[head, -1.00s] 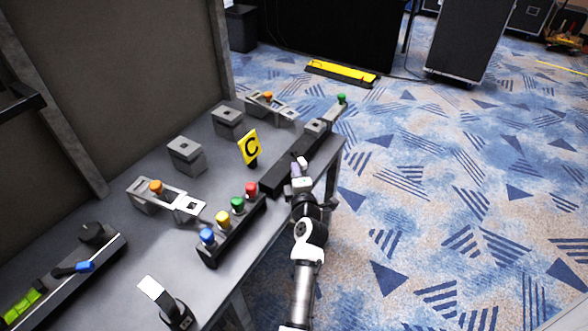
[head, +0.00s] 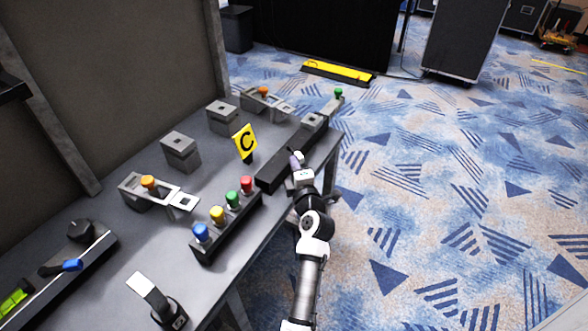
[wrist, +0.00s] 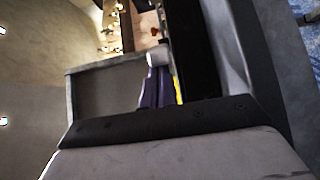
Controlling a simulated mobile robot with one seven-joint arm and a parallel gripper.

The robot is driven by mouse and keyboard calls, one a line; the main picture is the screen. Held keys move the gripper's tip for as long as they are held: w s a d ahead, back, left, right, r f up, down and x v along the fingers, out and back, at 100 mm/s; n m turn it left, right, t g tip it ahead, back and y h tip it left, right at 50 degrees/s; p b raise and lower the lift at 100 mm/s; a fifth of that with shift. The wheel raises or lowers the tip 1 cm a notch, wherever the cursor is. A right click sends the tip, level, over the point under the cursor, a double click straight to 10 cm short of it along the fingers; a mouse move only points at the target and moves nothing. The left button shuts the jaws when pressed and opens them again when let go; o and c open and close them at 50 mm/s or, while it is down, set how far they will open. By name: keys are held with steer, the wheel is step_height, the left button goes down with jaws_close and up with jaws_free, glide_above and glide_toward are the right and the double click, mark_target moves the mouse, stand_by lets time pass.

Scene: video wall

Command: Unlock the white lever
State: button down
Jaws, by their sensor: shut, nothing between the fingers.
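A white knob (head: 299,156), which looks like the tip of the white lever, shows beside a long dark rail (head: 277,172) near the table's right edge. It also shows in the wrist view as a short white cylinder (wrist: 158,56). My gripper (head: 294,163) is shut and empty, its purple-grey fingers right by the white knob. The wrist view shows the fingers (wrist: 152,88) just below the cylinder; I cannot tell whether they touch it. The lever's shaft and pivot are mostly hidden behind my gripper.
A block with blue, yellow, green and red buttons (head: 228,222) stands left of my arm. A yellow C sign (head: 245,142) stands beyond it. A green-knobbed lever (head: 338,93) is at the rail's far end. Another pale lever (head: 146,287) stands nearer. Carpet right of the table is clear.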

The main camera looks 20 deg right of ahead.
steer(key=shift+d+f+n+y+b, duration=0.2)
steer(key=shift+d+n+y+b, duration=0.1)
steer(key=shift+b, duration=1.1)
steer(key=y+b, duration=0.1)
steer(key=b, duration=0.1)
steer(key=d+n+y+b, duration=0.1)
steer(key=b, duration=0.2)
steer(key=shift+s+f+b, duration=0.1)
steer(key=shift+f+b, duration=0.1)
steer(key=shift+b, duration=0.15)
steer(key=d+n+y+b, duration=0.1)
steer(key=y+b, duration=0.1)
steer(key=b, duration=0.2)
steer(key=d+n+y+b, duration=0.1)
steer(key=n+y+b, duration=0.1)
steer(key=b, duration=0.3)
steer(key=shift+d+y, duration=0.2)
steer(key=shift+y, duration=0.1)
steer(key=d+n+g+y+b, duration=0.1)
steer(key=b, duration=0.2)
steer(key=w+d+n+g+y+b, duration=0.1)
steer(key=y+b, duration=0.1)
steer(key=b, duration=0.1)
steer(key=w+d+r+n+y+b, duration=0.1)
steer(key=b, duration=0.2)
steer(key=shift+d+g+y+b, duration=0.3)
steer(key=shift+d+g+y, duration=0.1)
steer(key=shift+a+f, duration=0.1)
steer(key=shift+f, duration=0.05)
